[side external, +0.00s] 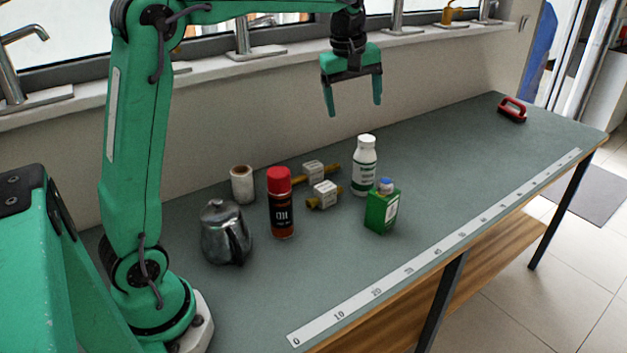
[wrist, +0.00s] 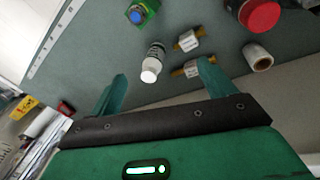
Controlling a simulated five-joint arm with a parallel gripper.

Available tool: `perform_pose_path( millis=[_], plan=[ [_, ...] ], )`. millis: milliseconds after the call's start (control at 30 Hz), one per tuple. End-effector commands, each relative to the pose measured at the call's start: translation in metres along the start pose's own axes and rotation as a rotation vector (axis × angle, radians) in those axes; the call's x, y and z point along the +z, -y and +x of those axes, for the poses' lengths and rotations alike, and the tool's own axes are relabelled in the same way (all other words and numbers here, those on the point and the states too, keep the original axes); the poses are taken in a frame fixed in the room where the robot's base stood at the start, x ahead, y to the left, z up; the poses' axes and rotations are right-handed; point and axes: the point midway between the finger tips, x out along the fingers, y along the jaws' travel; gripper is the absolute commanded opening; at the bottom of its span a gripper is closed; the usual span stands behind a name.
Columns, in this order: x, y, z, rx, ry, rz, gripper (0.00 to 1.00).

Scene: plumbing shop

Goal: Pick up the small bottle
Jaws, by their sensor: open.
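The small bottle is most likely the white bottle (side external: 364,166) with a white cap and a green label, standing upright on the table. In the wrist view the white bottle (wrist: 152,62) shows ahead of my fingers, between their lines. My gripper (side external: 354,108) is open and empty, high above the table and above the bottle, pointing down. In the wrist view my gripper (wrist: 162,85) shows its two green fingers spread apart. Nothing touches the bottle.
A green box-like container (side external: 382,210) with a blue cap stands close in front of the bottle. Brass fittings with white tags (side external: 323,194), a red-capped oil can (side external: 281,205), a white roll (side external: 242,185) and a metal pot (side external: 226,235) stand left.

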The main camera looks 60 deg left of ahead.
Motion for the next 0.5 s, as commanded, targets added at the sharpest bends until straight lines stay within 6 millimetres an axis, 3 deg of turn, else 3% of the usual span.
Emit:
perform_pose_path(
  millis=[200, 500],
  plan=[
    [-0.03, -0.028, 0.03, -0.049, 0.016, -0.203, 0.82],
    [-0.067, -0.054, 0.078, -0.116, 0.024, -0.483, 0.82]
  ],
)
